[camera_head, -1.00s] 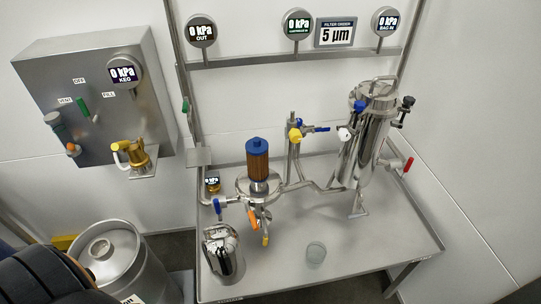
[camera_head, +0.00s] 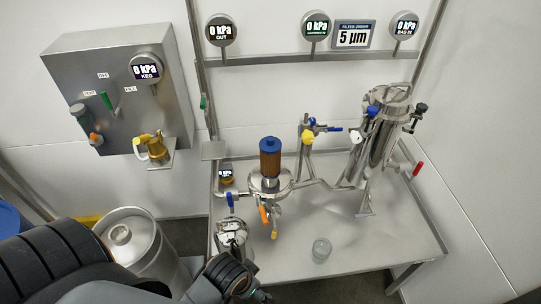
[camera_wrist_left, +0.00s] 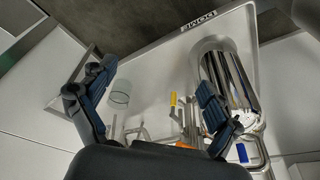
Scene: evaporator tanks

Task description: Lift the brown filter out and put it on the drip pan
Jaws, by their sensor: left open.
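The brown filter (camera_head: 270,163) with a blue cap stands upright in the round steel filter base (camera_head: 262,187), in the middle of the head view. The base sits over the rimmed steel pan top (camera_head: 365,240), which seems to be the drip pan. My left gripper is open and empty in the wrist view (camera_wrist_left: 154,80), its fingers spread wide. In the head view my left wrist is low, in front of the filter, and its fingers are not clear there. I cannot make out the filter in the wrist view. My right gripper is not in view.
A clear glass (camera_head: 321,250) stands on the pan. Valves with blue and orange handles surround the filter base. A tall steel housing (camera_head: 373,140) stands right.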

